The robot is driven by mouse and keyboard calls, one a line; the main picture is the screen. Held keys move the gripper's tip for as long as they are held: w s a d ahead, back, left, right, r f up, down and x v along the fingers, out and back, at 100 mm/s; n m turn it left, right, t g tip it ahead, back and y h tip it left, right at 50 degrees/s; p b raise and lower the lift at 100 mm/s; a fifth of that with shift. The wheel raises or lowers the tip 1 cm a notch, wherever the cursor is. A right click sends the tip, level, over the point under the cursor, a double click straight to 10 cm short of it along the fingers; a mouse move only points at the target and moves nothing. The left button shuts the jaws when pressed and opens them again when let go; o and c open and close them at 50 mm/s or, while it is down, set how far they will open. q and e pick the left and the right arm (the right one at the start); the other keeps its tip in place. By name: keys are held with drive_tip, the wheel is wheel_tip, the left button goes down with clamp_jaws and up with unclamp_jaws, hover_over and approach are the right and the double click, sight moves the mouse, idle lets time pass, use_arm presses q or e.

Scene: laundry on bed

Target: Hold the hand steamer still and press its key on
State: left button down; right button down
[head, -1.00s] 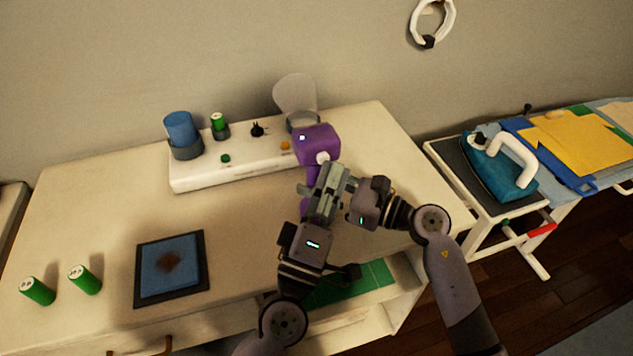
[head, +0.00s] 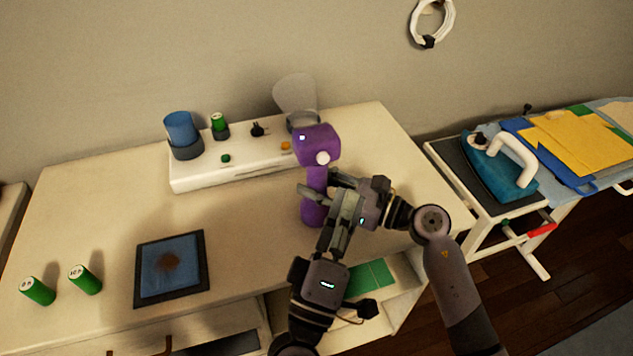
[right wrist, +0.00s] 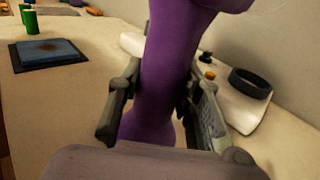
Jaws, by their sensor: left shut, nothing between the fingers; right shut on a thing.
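The purple hand steamer (head: 317,145) stands upright over the right part of the dresser top, with a round white key (head: 323,158) on its head and a small bright light beside it. My right gripper (head: 318,190) is shut around its handle. The right wrist view shows the purple handle (right wrist: 165,85) between both fingers. Whether its foot touches the dresser I cannot tell. My left gripper (head: 348,202) is shut and empty, below and to the right of the key, apart from it and in front of the right gripper.
Behind the steamer is a white base (head: 235,165) with a blue tank (head: 180,130) and a green battery (head: 218,122). The ironing board with a teal iron (head: 498,170) is at right.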

drive_tip(key=c, duration=1.1)
unclamp_jaws()
drive_tip(key=shift+o, duration=0.2)
drive_tip(key=v, duration=1.2)
